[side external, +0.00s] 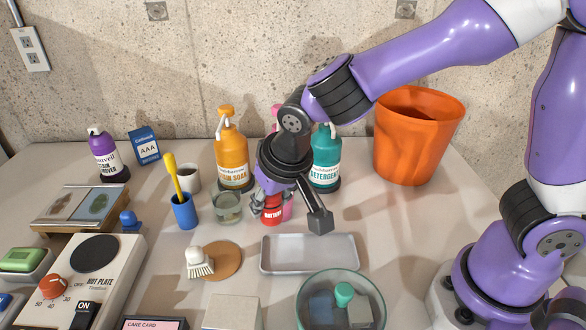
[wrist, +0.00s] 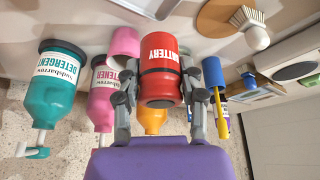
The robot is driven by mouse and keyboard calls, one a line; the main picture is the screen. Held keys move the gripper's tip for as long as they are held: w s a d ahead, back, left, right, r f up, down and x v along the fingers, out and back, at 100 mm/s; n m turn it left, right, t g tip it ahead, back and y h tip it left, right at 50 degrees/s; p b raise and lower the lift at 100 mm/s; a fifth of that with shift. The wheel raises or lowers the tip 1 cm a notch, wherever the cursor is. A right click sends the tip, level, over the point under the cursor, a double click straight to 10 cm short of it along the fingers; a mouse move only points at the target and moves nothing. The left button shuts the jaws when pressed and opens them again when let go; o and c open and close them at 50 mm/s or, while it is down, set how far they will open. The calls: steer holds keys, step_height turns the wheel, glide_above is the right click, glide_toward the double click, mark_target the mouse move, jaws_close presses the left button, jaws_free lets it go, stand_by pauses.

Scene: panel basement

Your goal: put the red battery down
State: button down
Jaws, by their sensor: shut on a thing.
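The red battery (side external: 272,212), a cylinder with white lettering, is held upright or nearly so by my gripper (side external: 271,199). In the wrist view the red battery (wrist: 160,62) sits between both fingers of my gripper (wrist: 160,92), which is shut on it. In the side view its upper part is hidden by the fingers. It is behind the grey tray, near the glass of water. I cannot tell whether its base touches the table.
An empty grey tray (side external: 310,266) lies in front. A glass (side external: 227,207) stands left, an orange bottle (side external: 231,150) and teal detergent bottle (side external: 326,160) behind. A pink cup (wrist: 124,42) is close beside the battery. An orange bin (side external: 416,140) stands back right; the table before it is clear.

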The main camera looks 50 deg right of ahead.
steer(key=d+f+m+h, duration=0.1)
steer(key=d+m, duration=0.2)
steer(key=d, duration=0.1)
steer(key=s+d+f+m+g+h, duration=0.1)
steer(key=d+m, duration=0.2)
steer(key=d, duration=0.1)
steer(key=d+f+m+g+h, duration=0.1)
steer(key=d+m, duration=0.2)
steer(key=d, duration=0.1)
steer(key=shift+s+d+f+m, duration=0.1)
steer(key=shift+s+f+m, duration=0.1)
steer(key=shift+f+m, duration=0.2)
steer(key=f, duration=0.1)
steer(key=d+f+m, duration=0.1)
steer(key=shift+s+d+f+g, duration=0.1)
steer(key=shift+s+f+g, duration=0.1)
steer(key=shift+f+g, duration=0.2)
steer(key=shift+f, duration=0.2)
steer(key=shift+f, duration=0.15)
steer(key=shift+c, duration=2.1)
jaws_free()
